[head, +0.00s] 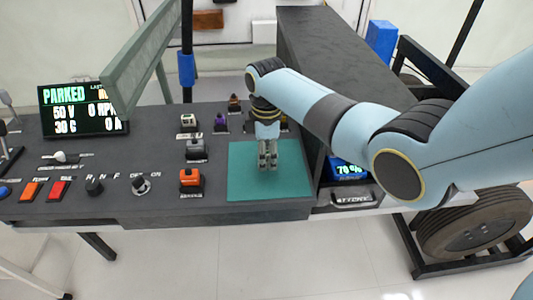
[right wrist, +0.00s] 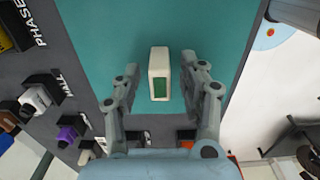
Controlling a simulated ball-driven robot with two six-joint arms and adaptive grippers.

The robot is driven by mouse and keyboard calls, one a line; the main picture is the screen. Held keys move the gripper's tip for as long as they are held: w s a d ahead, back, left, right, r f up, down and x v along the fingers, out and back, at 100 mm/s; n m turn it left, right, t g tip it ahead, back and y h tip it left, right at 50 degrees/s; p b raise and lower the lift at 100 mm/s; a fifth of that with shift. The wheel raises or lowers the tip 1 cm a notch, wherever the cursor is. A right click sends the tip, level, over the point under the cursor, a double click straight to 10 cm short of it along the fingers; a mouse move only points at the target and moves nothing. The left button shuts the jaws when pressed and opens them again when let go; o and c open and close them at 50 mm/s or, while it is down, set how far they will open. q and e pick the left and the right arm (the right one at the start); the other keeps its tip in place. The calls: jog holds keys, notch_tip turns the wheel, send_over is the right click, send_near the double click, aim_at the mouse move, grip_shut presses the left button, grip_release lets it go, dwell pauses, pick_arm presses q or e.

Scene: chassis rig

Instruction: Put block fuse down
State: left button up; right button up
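The block fuse (right wrist: 159,75) is a small white block with a green window. In the right wrist view it sits between the fingers of my right gripper (right wrist: 161,70), over the teal mat (right wrist: 215,25). A narrow gap shows between the block and each finger, so the gripper looks open around it. In the head view my right gripper (head: 267,163) points down low over the middle of the teal mat (head: 240,185); the block cannot be made out there. Whether the block touches the mat is hard to tell. My left gripper is not in view.
Left of the mat stand an orange-topped fuse holder (head: 190,178) and several small sockets with parts, one purple (head: 221,122). A screen (head: 84,109) reading PARKED stands at the left. A blue display (head: 348,168) lies right of the mat. The mat around the gripper is clear.

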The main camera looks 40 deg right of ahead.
aim_at(267, 153)
jog(key=shift+r, duration=0.1)
jog(key=shift+r, duration=0.3)
notch_tip(267, 153, up, 12)
jog(key=p, duration=0.1)
jog(key=shift+f, duration=0.25)
dwell(0.3)
